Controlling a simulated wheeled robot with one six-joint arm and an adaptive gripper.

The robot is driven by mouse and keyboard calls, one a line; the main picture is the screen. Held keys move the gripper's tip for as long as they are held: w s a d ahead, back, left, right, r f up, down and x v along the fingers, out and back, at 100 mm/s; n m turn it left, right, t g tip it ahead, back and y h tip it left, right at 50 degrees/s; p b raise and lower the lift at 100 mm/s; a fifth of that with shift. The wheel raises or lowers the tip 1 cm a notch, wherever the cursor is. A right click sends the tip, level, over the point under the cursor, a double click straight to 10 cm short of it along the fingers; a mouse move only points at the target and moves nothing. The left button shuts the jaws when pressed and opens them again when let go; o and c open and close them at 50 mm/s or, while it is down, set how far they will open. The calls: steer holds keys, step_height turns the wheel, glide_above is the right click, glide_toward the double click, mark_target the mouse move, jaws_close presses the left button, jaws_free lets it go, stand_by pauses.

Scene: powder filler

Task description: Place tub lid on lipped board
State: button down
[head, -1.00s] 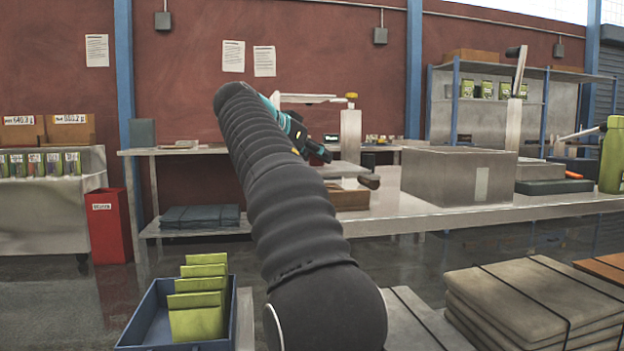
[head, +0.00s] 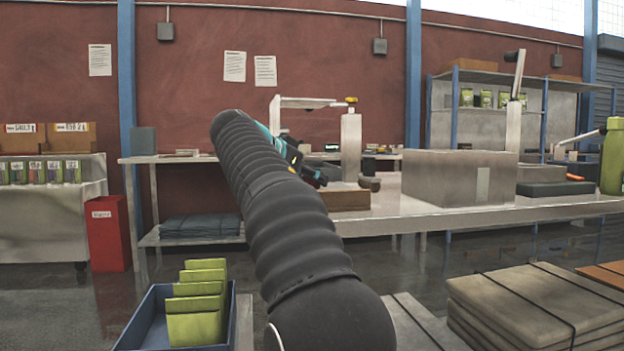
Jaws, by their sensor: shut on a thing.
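My gripper (head: 314,176) shows only partly beyond my dark ribbed arm, in front of the filler stand on the long bench. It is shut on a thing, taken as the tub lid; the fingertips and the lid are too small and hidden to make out. A brown wooden board or low box (head: 347,199) lies on the bench just right of and below my gripper. It may be the lipped board, but I cannot see a lip. Whether the gripper touches it I cannot tell.
The pale filler stand (head: 350,145) rises behind the gripper. A large grey box (head: 455,178) stands to the right on the bench (head: 420,218). A green bottle (head: 612,160) is at the far right. A blue crate (head: 150,320) of green pouches and strapped stacks (head: 525,305) are nearer.

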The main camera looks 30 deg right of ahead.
steer(key=shift+f+b, duration=0.3)
steer(key=shift+f, duration=0.45)
steer(key=c, duration=0.8)
jaws_free()
steer(key=shift+w+f, duration=0.1)
steer(key=shift+f, duration=0.1)
steer(key=shift+r+p, duration=0.35)
steer(key=shift+r, duration=0.15)
steer(key=p+v, duration=0.1)
steer(key=v, duration=0.5)
steer(key=p+v, duration=0.1)
steer(key=v, duration=0.5)
steer(key=shift+r, duration=0.55)
